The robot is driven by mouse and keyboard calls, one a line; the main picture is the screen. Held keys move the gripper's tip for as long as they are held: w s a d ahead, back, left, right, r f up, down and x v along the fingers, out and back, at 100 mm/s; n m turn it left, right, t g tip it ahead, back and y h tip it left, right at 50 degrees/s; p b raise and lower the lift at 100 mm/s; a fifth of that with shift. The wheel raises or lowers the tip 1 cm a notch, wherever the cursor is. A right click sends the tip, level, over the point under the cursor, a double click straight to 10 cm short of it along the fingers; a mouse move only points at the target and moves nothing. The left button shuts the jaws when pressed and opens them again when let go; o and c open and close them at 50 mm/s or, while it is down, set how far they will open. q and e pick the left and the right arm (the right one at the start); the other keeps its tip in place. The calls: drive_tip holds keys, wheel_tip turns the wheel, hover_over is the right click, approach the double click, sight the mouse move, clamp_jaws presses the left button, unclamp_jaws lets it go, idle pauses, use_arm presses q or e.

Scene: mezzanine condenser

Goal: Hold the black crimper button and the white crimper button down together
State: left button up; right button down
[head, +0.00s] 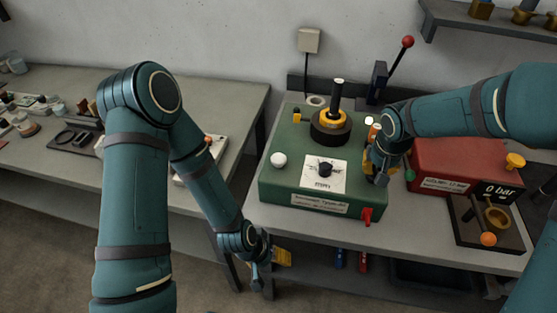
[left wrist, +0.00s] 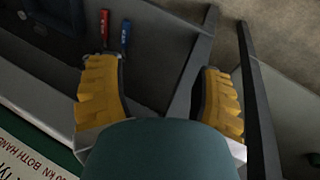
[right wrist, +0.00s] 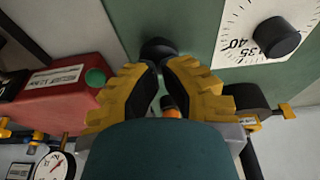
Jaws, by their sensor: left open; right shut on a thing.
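The green crimper box (head: 320,200) stands on the bench. Its white crimper button (head: 279,160) is a round knob on the left of the top, with nothing touching it. My right gripper (head: 377,176) points down at the right of the box top. In the right wrist view its yellow fingers are closed at the tips on the black crimper button (right wrist: 158,48); in the head view this button is hidden by the gripper. My left gripper (head: 270,266) is low in front of the bench edge, below the box. Its fingers (left wrist: 160,100) are wide apart and empty.
A red box (head: 450,165) is close right of the crimper. A red lever (head: 367,215) sticks out at its front. The bench's front edge (head: 300,222) lies above my left gripper.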

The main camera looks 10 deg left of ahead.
sight(279, 157)
drive_tip(key=shift+f, duration=0.1)
idle(0.3)
